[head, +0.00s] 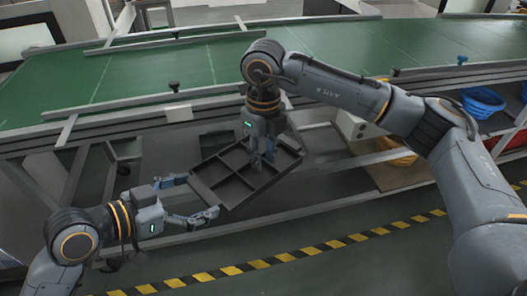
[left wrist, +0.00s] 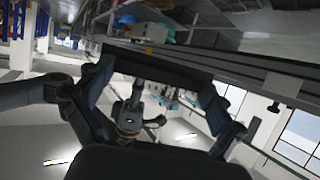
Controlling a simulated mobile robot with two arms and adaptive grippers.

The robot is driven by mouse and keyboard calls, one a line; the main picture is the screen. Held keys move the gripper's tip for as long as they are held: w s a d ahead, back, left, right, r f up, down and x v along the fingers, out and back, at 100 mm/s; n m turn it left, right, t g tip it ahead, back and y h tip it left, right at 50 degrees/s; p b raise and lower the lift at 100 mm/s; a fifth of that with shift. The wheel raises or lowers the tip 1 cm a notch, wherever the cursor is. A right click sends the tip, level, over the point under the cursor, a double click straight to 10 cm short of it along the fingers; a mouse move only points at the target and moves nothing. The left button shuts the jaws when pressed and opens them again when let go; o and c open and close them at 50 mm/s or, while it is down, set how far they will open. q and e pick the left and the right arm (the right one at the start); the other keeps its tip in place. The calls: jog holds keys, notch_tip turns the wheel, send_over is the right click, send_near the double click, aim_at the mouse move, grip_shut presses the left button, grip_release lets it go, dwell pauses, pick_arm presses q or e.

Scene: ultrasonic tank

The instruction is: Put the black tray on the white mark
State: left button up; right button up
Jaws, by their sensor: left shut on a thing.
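The black tray (head: 232,190), with several compartments, is held tilted in the air in front of the green conveyor. My left gripper (head: 198,196) has its fingers spread across the tray's left end and is shut on it. In the left wrist view, the tray (left wrist: 155,64) is a dark bar between the fingers of my left gripper (left wrist: 150,88). My right gripper (head: 263,160) points down into the tray, its fingers near a divider; whether they clasp it is unclear. I cannot make out a white mark for certain.
The green conveyor (head: 200,65) runs across the back, with a metal rail along its near edge. A pale plate (head: 178,113) sits at that edge. Blue baskets (head: 483,101) stand at the right. A yellow-black floor stripe (head: 285,257) runs in front.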

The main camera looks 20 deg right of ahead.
grip_shut()
pick_arm(q)
jog(key=o, duration=1)
jog(key=shift+c, duration=0.2)
jog(key=shift+a, duration=0.1)
